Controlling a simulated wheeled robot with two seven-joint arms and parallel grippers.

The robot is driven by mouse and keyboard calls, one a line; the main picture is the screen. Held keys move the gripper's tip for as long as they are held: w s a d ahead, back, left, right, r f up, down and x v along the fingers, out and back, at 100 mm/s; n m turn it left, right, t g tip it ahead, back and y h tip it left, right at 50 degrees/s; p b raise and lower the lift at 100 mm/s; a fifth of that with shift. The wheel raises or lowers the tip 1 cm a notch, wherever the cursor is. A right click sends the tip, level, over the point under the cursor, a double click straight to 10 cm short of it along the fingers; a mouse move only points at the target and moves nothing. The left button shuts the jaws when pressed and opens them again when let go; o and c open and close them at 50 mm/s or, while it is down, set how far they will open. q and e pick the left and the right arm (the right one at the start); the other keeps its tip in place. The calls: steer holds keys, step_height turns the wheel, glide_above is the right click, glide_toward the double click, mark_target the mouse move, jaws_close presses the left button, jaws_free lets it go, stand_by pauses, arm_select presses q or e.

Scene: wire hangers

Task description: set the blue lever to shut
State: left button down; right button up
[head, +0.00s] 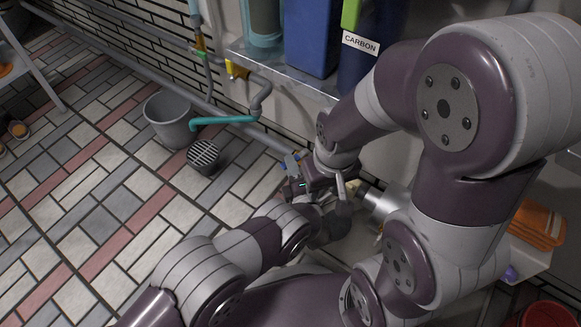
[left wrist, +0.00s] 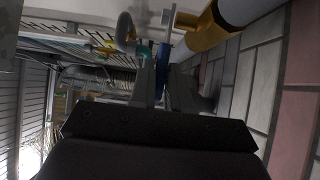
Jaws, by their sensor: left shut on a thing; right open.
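The blue lever (left wrist: 162,58) shows in the left wrist view between the fingers of my left gripper (left wrist: 163,78), beside a yellow fitting (left wrist: 207,32) on a pale pipe. In the head view a small blue piece, apparently the lever (head: 291,161), shows at the tip of my left gripper (head: 293,170), low by the wall. My left gripper is shut on the lever; the fingers hide much of it, so its exact angle is unclear. My right gripper (head: 343,190) is open, just right of and lower than the left, partly hidden by my arms.
A grey bucket (head: 168,121) stands left under a teal spout (head: 226,120), near a slatted drum (head: 203,154). A shelf (head: 275,76) with blue containers is above. Orange cloths (head: 537,225) lie right. The tiled floor left is mostly clear.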

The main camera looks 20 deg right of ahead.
stand_by(0.5)
arm_select(q)
steer(key=c, duration=1.4)
jaws_free()
steer(key=shift+c, duration=0.2)
